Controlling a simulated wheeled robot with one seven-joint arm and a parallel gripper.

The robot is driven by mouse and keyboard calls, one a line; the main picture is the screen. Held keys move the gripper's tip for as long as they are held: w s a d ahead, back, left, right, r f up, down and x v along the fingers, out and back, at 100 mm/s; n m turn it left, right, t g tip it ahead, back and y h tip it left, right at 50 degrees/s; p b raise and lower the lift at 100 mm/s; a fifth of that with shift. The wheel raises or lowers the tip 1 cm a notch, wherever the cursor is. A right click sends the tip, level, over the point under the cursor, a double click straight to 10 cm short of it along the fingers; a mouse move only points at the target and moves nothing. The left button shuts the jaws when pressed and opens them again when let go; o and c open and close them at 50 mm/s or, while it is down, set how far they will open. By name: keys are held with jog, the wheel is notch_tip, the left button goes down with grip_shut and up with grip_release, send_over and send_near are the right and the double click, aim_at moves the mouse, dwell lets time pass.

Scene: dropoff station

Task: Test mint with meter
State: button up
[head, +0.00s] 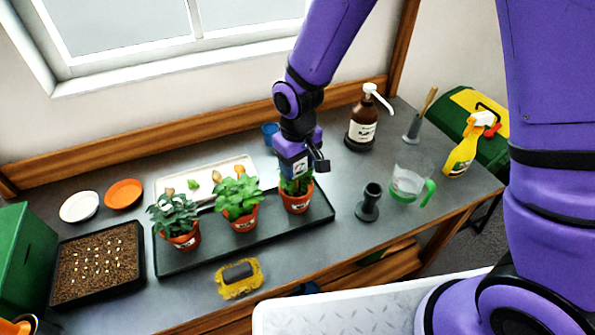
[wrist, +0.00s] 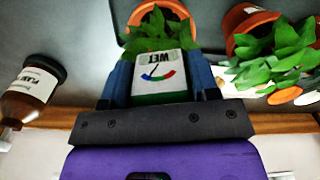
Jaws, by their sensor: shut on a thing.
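My gripper (head: 300,164) is shut on the meter (wrist: 158,88), a white and green block with the word WET and a coloured dial with a dark needle. The meter is over the right-hand potted plant (head: 297,196), close against its leaves; it also shows in the wrist view (wrist: 155,43). Whether its probe is in the soil is hidden. The middle plant (head: 238,196) has broad bright leaves, and the left plant (head: 175,216) has darker ones. All three terracotta pots carry white labels too small to read, so I cannot tell which is mint.
The pots stand in a black tray (head: 200,262). A black stand (head: 369,203), a clear jug with a green handle (head: 407,184) and a brown pump bottle (head: 362,124) are to the right. A seed tray (head: 97,263) is at left. A yellow sponge (head: 239,279) lies in front.

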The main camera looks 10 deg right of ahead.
jog(key=o, duration=1)
jog(key=shift+o, duration=0.2)
notch_tip(320, 180, up, 11)
jog(key=shift+f, duration=0.1)
jog(key=s+d+r+m+t, duration=0.2)
jog(key=s+d+r, duration=0.3)
jog(key=d+r, duration=0.45)
jog(key=s+d+r+m+t, duration=0.2)
jog(key=s+d+r, duration=0.3)
jog(key=d+r, duration=0.4)
jog(key=s+d+m+t, duration=0.1)
jog(key=s+d+m, duration=0.1)
jog(key=s+d, duration=0.3)
jog(key=s, duration=0.3)
jog(key=shift+s+d+r, duration=0.2)
jog(key=shift+d+r, duration=0.2)
